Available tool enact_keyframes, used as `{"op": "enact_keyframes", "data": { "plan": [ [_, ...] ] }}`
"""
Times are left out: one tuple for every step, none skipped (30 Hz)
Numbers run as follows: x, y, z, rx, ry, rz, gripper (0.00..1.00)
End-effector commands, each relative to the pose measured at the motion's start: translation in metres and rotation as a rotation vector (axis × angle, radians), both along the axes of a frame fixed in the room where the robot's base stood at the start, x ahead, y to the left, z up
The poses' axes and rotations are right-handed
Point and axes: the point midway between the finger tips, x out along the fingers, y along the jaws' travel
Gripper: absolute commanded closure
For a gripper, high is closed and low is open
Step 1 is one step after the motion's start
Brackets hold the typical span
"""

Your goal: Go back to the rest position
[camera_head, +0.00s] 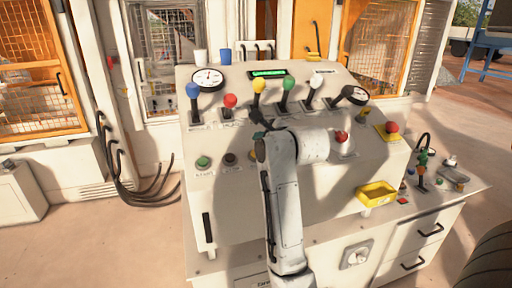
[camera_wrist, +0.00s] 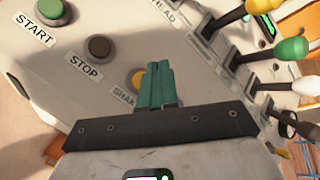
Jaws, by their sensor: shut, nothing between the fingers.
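My gripper shows in the wrist view, its teal fingers (camera_wrist: 156,82) shut together and empty. They are over the sloped face of the control console (camera_head: 345,185), beside a yellow round button (camera_wrist: 138,80) they partly cover. The green START button (camera_wrist: 53,11) and dark STOP button (camera_wrist: 100,46) lie left of the fingers.
Levers with blue (camera_head: 192,90), red (camera_head: 230,101), yellow (camera_head: 259,86) and green (camera_head: 288,85) knobs stand along the console top, close to my arm. A yellow tray (camera_head: 376,194) and a red button (camera_head: 391,127) are at the right. Open floor (camera_head: 90,240) lies left.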

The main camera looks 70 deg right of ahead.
Motion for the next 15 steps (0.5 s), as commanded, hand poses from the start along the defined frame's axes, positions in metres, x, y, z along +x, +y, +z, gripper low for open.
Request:
{"op": "enact_keyframes", "data": {
  "plan": [
    [-0.0013,0.0016,0.0086,0.0,0.0,0.0,1.0],
    [-0.0021,0.0023,0.0106,0.0,0.001,-0.001,1.0],
    [-0.0029,0.0031,0.0125,0.0,0.001,-0.001,1.0],
    [-0.0034,0.0035,0.0133,0.0,0.001,-0.001,1.0],
    [-0.0038,0.0039,0.0135,0.0,0.001,-0.001,1.0],
    [-0.004,0.0041,0.0133,0.0,0.001,-0.001,1.0],
    [-0.0041,0.0041,0.0128,0.0,0.001,-0.001,1.0],
    [-0.0041,0.0042,0.0123,0.0,0.001,-0.001,1.0],
    [-0.004,0.0041,0.012,0.0,0.001,-0.001,1.0],
    [-0.004,0.0041,0.0119,0.0,0.001,-0.001,1.0],
    [-0.0039,0.0041,0.0119,0.0,0.001,-0.001,1.0],
    [-0.0039,0.0041,0.0119,0.0,0.001,-0.001,1.0],
    [-0.0039,0.0041,0.0119,0.0,0.001,-0.001,1.0],
    [-0.0039,0.0041,0.0119,0.0,0.001,-0.001,1.0],
    [-0.0039,0.0041,0.0119,0.0,0.001,-0.001,1.0]
  ]
}}
